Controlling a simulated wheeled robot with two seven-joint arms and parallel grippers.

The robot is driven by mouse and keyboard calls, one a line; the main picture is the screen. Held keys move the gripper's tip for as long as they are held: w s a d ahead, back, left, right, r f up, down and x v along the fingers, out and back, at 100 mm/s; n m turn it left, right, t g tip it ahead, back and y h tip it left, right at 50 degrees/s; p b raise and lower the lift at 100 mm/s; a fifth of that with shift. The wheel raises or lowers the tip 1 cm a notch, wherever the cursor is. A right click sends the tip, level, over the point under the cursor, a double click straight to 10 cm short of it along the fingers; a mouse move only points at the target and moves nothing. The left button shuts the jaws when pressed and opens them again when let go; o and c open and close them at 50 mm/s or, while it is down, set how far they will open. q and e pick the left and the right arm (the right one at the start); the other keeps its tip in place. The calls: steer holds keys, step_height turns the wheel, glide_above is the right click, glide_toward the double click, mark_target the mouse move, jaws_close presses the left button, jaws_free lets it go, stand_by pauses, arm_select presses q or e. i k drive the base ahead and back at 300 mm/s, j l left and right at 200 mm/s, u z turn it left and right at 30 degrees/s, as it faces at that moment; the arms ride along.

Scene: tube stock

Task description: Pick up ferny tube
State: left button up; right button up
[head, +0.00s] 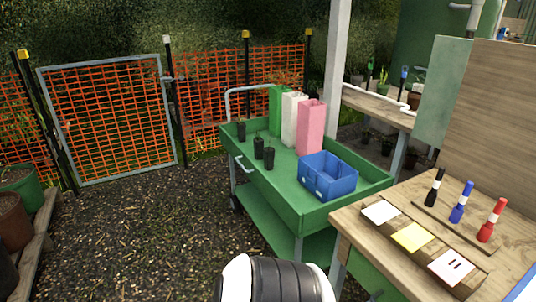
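Several small black plant tubes stand upright on the green cart: a rear tube (241,132), a middle tube (258,151) and a front tube (269,158). Thin seedlings rise from them, but they are too small for me to tell which is ferny. None of them is held. Neither of my grippers is in view. A white and black part of my own body shows at the bottom centre, well below the tubes.
The green cart (285,198) also holds green, white and pink tree guards (311,128) and a blue crate (327,184). A wooden table (356,229) with coloured markers (461,204) and cards stands at right. Gravel left of the cart is clear, up to a mesh gate (110,118).

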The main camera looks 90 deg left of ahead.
mark_target(269, 152)
steer(key=u, duration=2.8)
